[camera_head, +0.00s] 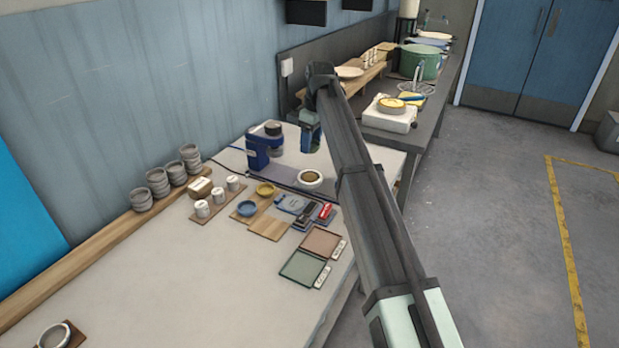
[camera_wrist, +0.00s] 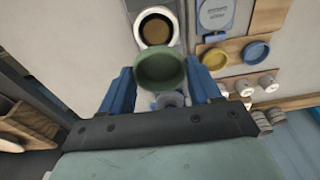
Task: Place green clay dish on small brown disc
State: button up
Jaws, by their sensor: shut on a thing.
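The green clay dish (camera_wrist: 160,66) is held between the two blue fingers of my gripper (camera_wrist: 162,76) in the wrist view. The gripper is shut on it. The small brown disc (camera_wrist: 156,29) lies inside a white ring, just beyond the dish in that view, and the dish's edge comes close to the ring's lower rim. In the head view the brown disc (camera_head: 311,176) shows in its white ring on the worktop. There my gripper (camera_head: 311,141) is behind and above it, beside a blue device. I cannot make out the dish in the head view.
A blue device (camera_head: 262,148) stands left of my gripper. A blue dish (camera_head: 247,208) and a yellow dish (camera_head: 265,189) sit on wooden boards nearby. Stacked grey cups (camera_head: 158,182) stand along the wall. The near left worktop (camera_head: 150,280) is mostly clear.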

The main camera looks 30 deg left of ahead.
aim_at(309, 176)
jog(key=shift+w+a+n, duration=0.1)
jog(key=shift+a+n, duration=0.1)
jog(key=shift+n, duration=0.8)
jog(key=shift+f, duration=4.95)
jog(key=shift+f, duration=0.1)
jog(key=o, duration=1.1)
jog(key=shift+c, duration=0.2)
jog(key=r, duration=0.4)
jog(key=d+r, duration=0.1)
jog(key=r, duration=0.7)
jog(key=shift+w+d+r, duration=0.1)
jog(key=shift+w+d, duration=0.05)
jog(key=shift+d, duration=0.05)
